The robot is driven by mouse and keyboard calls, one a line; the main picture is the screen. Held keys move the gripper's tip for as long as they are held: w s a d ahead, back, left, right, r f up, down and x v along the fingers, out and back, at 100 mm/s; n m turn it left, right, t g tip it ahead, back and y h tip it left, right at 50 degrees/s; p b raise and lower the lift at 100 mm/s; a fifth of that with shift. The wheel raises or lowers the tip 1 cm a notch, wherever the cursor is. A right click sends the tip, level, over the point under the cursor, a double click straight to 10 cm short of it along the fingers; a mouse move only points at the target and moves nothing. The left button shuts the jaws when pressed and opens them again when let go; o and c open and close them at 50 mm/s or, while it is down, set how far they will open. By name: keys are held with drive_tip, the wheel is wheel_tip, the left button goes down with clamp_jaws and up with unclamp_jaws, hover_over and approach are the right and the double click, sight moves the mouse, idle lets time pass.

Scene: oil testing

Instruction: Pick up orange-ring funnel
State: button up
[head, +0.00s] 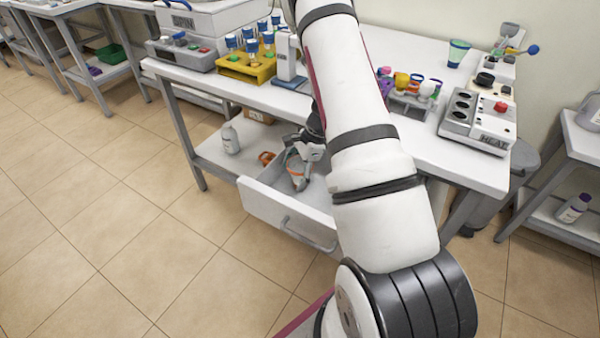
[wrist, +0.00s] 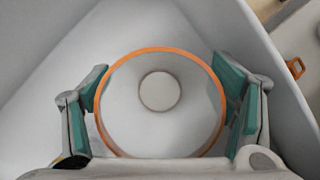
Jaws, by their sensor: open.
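The orange-ring funnel (wrist: 160,122) is inside the open white drawer in the wrist view, its wide mouth with the orange rim facing the camera. My gripper (wrist: 162,103) is open around it, with one teal-padded finger on the left and one on the right of the rim. The left pad is very close to the rim; I cannot tell whether it touches. In the head view the funnel (head: 296,180) is small and partly covered by my gripper (head: 300,158), which reaches down into the drawer.
The open drawer (head: 262,206) has walls close around my gripper. An orange object (head: 266,157) and a white bottle (head: 230,139) are on the lower shelf beside it. The table above holds a yellow rack (head: 246,68), a colorful rack (head: 408,98) and a heater (head: 478,122).

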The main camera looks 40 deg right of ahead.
drive_tip(key=c, duration=1.1)
drive_tip(key=shift+c, duration=0.2)
drive_tip(key=shift+r, duration=0.15)
